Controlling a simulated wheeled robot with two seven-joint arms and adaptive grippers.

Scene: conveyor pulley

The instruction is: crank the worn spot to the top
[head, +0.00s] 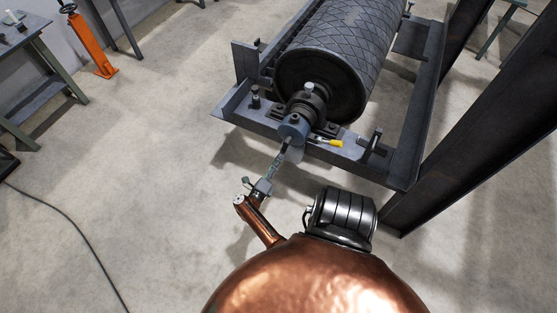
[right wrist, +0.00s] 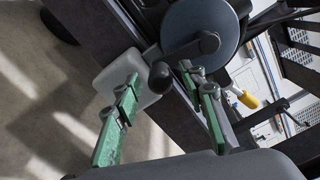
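The pulley (head: 345,45), a dark drum with diamond-patterned lagging, lies in a steel frame. I cannot make out a worn spot on it. At its near end is a blue-grey hub (head: 293,131), which also shows in the right wrist view (right wrist: 203,20). A short dark crank arm (right wrist: 190,49) crosses the hub and ends in a round black knob (right wrist: 159,76). My right gripper (head: 284,152) is at the hub. In the right wrist view its green-padded fingers (right wrist: 158,80) are apart, with the knob between their tips; contact is unclear. My left gripper is out of view.
A yellow-handled tool (head: 334,143) lies on the frame's near beam (head: 345,158), right of the hub. A dark steel post (head: 450,160) stands at the right. A workbench (head: 30,60) and an orange stand (head: 93,45) are at the left. The floor between is clear except a cable (head: 75,228).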

